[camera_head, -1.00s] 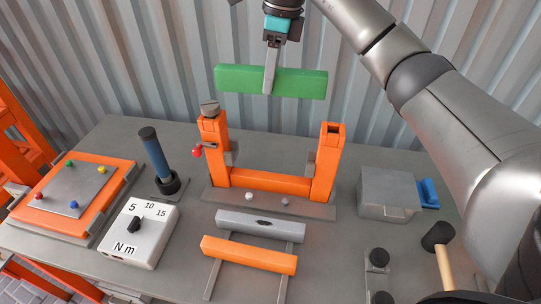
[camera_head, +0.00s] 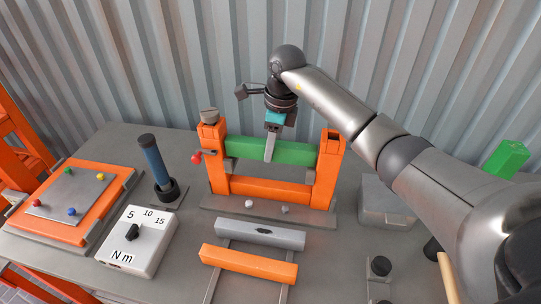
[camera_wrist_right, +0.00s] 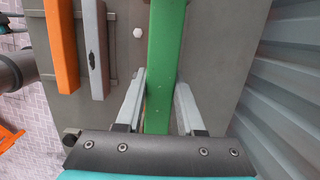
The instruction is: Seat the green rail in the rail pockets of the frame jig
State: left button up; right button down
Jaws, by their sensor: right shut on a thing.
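The orange frame jig (camera_head: 217,176) stands upright at the back of the bench, with two posts and a lower crossbar. The green rail (camera_head: 297,152) lies level across the gap between the posts, above the crossbar and below the post tops. Its ends are at the inner sides of the posts; I cannot tell whether they rest fully in the pockets, which are mostly hidden. My right gripper (camera_head: 270,150) is shut on the rail near its middle, from above. The right wrist view shows the rail (camera_wrist_right: 165,60) between the two fingers (camera_wrist_right: 158,108). My left gripper is not seen.
In front of the jig lie a grey bar (camera_head: 262,234) and an orange bar (camera_head: 250,263). A torque dial box (camera_head: 145,245), a blue-handled tool (camera_head: 155,165) and an orange tray (camera_head: 105,208) stand left. A grey box (camera_head: 385,200) and a green block (camera_head: 507,158) are right.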

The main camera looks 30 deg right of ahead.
aim_at(278, 144)
notch_tip(278, 144, down, 3)
jog(key=shift+f, duration=0.1)
jog(key=shift+f, duration=0.15)
jog(key=c, duration=0.5)
grip_release()
jog(key=shift+r, duration=0.2)
jog(key=r, duration=0.4)
jog(key=d+r, duration=0.1)
jog(key=r, duration=0.3)
jog(key=s+r, duration=0.1)
jog(key=r, duration=0.3)
jog(key=shift+d, duration=0.15)
